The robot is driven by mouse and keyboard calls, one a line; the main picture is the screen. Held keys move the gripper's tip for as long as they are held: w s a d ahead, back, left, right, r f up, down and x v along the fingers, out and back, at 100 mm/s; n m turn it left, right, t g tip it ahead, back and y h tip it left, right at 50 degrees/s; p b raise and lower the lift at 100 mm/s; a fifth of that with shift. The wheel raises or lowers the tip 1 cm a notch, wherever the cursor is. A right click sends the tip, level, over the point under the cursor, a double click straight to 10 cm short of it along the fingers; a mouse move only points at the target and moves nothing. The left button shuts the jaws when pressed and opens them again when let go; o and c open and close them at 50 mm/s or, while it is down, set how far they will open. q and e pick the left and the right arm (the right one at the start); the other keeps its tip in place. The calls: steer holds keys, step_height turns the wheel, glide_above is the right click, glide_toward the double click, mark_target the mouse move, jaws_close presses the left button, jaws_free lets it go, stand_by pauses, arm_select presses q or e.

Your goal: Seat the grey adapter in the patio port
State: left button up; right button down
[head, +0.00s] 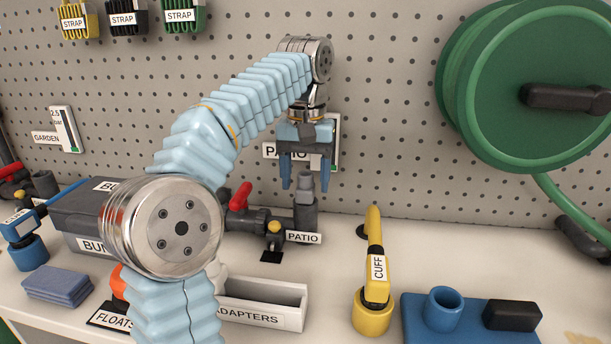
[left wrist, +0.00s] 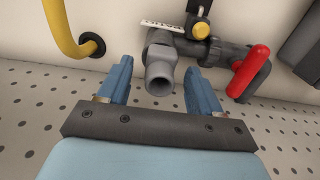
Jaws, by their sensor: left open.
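The light grey adapter (head: 306,184) stands upright at the mouth of the dark grey patio port (head: 306,218), beside the "PATIO" label. In the left wrist view the adapter (left wrist: 160,75) shows its open round end and meets the darker port pipe (left wrist: 162,38). I cannot tell how deep it sits. My left gripper (head: 306,180) points down above the port. Its blue fingers are open, one on each side of the adapter; the left wrist view shows gaps between the fingers (left wrist: 158,82) and the adapter. My right gripper is not in view.
A red-handled valve (head: 240,196) and a yellow-knobbed fitting (head: 274,228) adjoin the port at left. The adapters tray (head: 290,318) is in front, partly hidden by my arm. A yellow cuff pipe (head: 374,255) stands at right. A green hose reel (head: 515,75) hangs at upper right.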

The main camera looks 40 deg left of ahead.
arm_select(q)
steer(key=shift+r+p, duration=1.6)
steer(key=shift+p, duration=0.1)
steer(key=shift+r+p, duration=0.5)
steer(key=shift+r, duration=0.45)
steer(key=shift+f, duration=0.1)
